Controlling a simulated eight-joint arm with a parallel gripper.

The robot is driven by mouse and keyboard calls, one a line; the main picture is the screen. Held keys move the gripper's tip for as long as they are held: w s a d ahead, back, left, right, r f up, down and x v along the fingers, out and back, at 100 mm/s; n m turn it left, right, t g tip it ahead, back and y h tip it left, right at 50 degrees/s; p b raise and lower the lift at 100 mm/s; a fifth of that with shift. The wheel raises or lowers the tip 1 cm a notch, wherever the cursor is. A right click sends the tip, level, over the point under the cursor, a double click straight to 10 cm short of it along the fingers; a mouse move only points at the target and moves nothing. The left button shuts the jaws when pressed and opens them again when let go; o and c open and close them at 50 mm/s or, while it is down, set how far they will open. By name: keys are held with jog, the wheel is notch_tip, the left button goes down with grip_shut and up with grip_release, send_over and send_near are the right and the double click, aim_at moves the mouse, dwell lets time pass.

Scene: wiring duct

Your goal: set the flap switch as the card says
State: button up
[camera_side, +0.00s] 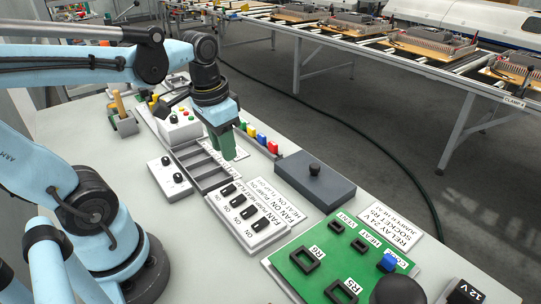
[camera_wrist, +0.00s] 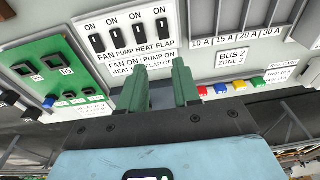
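A white switch panel with several black switches, labelled FAN, PUMP, HEAT and FLAP, lies on the bench. The flap switch (camera_side: 228,189) is the panel's far one in the side view and the rightmost in the wrist view (camera_wrist: 163,28). ON is printed at one end of each slot. I cannot tell each switch's position surely. The card (camera_side: 290,211) lies beside the panel; in the wrist view (camera_wrist: 160,60) its lower line appears to read FLAP OFF, partly behind a finger. My gripper (camera_side: 228,146), with green fingers (camera_wrist: 158,88), is open and empty, above the bench beyond the panel.
A grey compartment tray (camera_side: 200,168) stands just beyond the panel. A dark grey box with a knob (camera_side: 314,180) is to the right. A green relay board (camera_side: 310,266) is in front.

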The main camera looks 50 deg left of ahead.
aim_at(222, 193)
jog(key=shift+g, duration=0.8)
jog(key=shift+s+a+f, duration=0.2)
jog(key=shift+f, duration=1.7)
jog(key=shift+s+a+f, duration=0.15)
jog(key=shift+a+f, duration=0.05)
jog(key=shift+f, duration=1.7)
jog(key=shift+s+a+f, duration=0.2)
jog(key=shift+f, duration=1.7)
